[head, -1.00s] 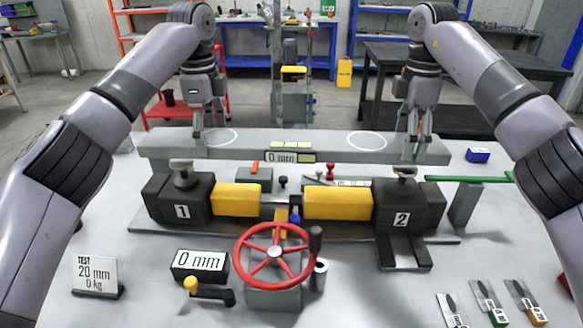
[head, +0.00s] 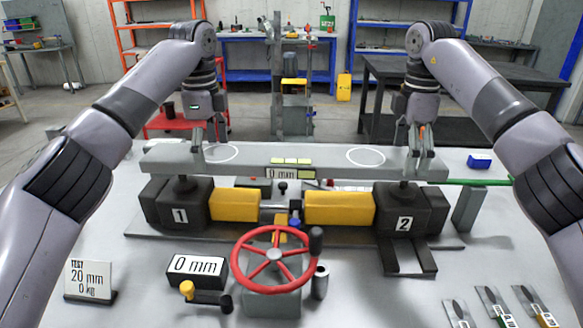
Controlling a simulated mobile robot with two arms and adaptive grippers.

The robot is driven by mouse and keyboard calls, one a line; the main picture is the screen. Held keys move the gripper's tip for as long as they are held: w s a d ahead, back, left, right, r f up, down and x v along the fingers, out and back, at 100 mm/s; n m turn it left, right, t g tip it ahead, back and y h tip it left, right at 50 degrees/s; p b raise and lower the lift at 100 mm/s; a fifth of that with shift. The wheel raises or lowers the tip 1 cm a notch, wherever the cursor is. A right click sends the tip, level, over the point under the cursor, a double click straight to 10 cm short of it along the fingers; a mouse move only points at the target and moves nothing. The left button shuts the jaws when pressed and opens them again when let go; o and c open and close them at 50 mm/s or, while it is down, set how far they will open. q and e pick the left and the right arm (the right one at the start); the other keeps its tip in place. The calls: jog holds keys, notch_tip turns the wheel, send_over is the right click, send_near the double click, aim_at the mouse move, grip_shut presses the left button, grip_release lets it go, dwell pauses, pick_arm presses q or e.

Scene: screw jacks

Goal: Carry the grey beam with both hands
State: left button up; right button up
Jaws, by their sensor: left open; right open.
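The long grey beam (head: 300,158) lies level across the two black jacks, jack 1 (head: 182,212) and jack 2 (head: 408,215), in the head view. It covers the jack heads, and its underside appears to meet them. Two white circles mark its top. My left gripper (head: 208,146) is at the beam's left part, with its fingers open and pointing down. My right gripper (head: 420,150) is at the right end, fingers open around or beside the beam; the exact contact is hidden.
A red handwheel (head: 272,262) stands in front, with a 0 mm display (head: 198,270) and a test sign (head: 90,281) to its left. Yellow blocks (head: 340,209) sit between the jacks. A green bar (head: 483,181) and blue box (head: 479,160) are at right.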

pick_arm(q)
jog(key=shift+w+f, duration=0.1)
pick_arm(e)
jog(key=shift+w+f, duration=0.1)
pick_arm(q)
jog(key=shift+r, duration=3.65)
pick_arm(e)
notch_tip(320, 180, up, 6)
jog(key=shift+r, duration=0.8)
